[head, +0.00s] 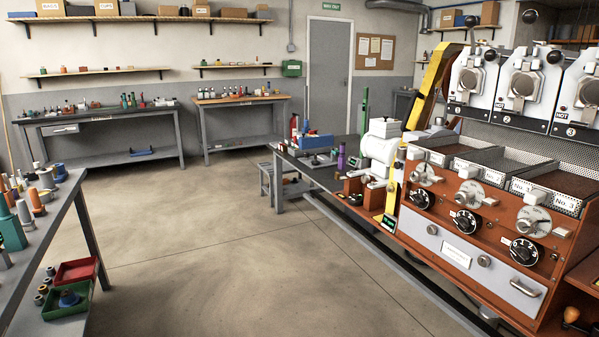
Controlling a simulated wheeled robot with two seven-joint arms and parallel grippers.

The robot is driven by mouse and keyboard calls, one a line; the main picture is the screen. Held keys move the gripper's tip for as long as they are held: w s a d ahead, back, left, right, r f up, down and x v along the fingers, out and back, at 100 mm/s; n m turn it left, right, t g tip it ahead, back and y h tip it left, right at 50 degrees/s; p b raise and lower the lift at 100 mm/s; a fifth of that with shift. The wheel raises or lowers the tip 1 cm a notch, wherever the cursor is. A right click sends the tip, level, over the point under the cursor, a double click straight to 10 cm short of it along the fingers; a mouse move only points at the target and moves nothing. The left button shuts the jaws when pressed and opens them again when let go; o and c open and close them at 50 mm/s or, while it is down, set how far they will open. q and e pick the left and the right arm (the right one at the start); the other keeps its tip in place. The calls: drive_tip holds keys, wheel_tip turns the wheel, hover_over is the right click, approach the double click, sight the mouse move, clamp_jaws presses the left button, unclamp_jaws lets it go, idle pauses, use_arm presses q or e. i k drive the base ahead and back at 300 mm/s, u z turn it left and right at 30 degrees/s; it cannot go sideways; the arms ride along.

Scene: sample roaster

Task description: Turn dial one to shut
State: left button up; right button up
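The roaster (410,237) stands on the right with a copper-coloured front. Three black dials with pale markings sit in a row along it: a left one (421,199), a middle one (466,222) and a right one (525,251). A silver round dial sits above each: left (425,173), middle (470,193), right (534,221). The drums above carry numbers, with 2 and 3 readable, rising to the right. Which dial is dial one and its setting are too small to read. Neither of my grippers is in view.
A drawer front (470,262) with a handle lies below the dials. A yellow upright (437,78) and a white machine (381,147) stand at the roaster's left. A bench (75,215) with bottles is at left, with red and green trays below. The floor (220,260) between is clear.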

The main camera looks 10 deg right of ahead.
sight(414, 176)
drive_tip(key=u, duration=0.6)
drive_tip(key=i, duration=3.35)
drive_tip(key=z, duration=1.7)
